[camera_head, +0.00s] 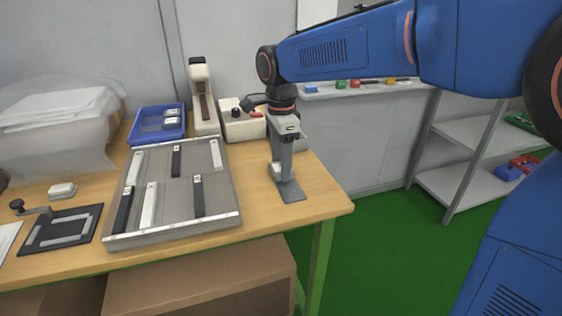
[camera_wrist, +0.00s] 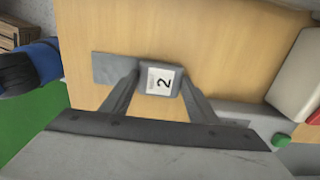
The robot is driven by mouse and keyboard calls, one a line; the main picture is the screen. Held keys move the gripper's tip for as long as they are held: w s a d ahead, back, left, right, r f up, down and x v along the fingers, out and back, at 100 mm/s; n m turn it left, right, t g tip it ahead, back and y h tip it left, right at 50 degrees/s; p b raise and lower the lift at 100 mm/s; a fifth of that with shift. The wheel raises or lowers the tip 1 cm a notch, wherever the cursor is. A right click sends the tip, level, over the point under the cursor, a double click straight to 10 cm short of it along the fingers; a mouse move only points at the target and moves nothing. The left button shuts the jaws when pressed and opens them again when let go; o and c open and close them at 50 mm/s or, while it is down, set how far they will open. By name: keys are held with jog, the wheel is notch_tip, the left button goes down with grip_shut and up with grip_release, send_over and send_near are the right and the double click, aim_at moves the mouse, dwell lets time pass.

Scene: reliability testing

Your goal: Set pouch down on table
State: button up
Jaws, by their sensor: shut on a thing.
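The pouch (camera_head: 291,191) is a dark grey flat piece at the right end of the wooden table (camera_head: 325,200). In the wrist view its flat part (camera_wrist: 112,68) reaches left from a thicker grey block with a white label marked 2 (camera_wrist: 161,81). My gripper (camera_head: 281,168) points down over the table and is shut on that block, one finger on each side; it also shows in the wrist view (camera_wrist: 160,76). The pouch lies flat at or very near the tabletop. I cannot tell whether its underside touches.
A grey tray (camera_head: 215,220) with several black and white labelled bars lies left of the pouch. Behind stand a blue bin (camera_head: 133,139), a beige upright device (camera_head: 199,72) and a white box with knobs (camera_head: 240,127). The table's right edge is close; green floor lies beyond.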

jog(key=o, duration=1)
jog(key=shift+o, duration=0.2)
notch_tip(320, 180, up, 12)
jog(key=shift+r, duration=0.15)
jog(key=s+d+f+n+t, duration=0.2)
jog(key=s+d+f+n, duration=0.3)
jog(key=s+d, duration=0.45)
jog(key=s+d+f+n+t, duration=0.1)
jog(key=s+d+f+n, duration=0.4)
jog(key=d, duration=0.7)
jog(key=s+d+f+n+t, duration=0.1)
jog(key=s+d+f+n, duration=0.3)
jog(key=s+f, duration=0.4)
jog(key=shift+s+d+f+n+t, duration=0.15)
jog(key=shift+s+d+n+t, duration=0.25)
jog(key=shift+s+d, duration=0.4)
jog(key=shift+a, duration=0.1)
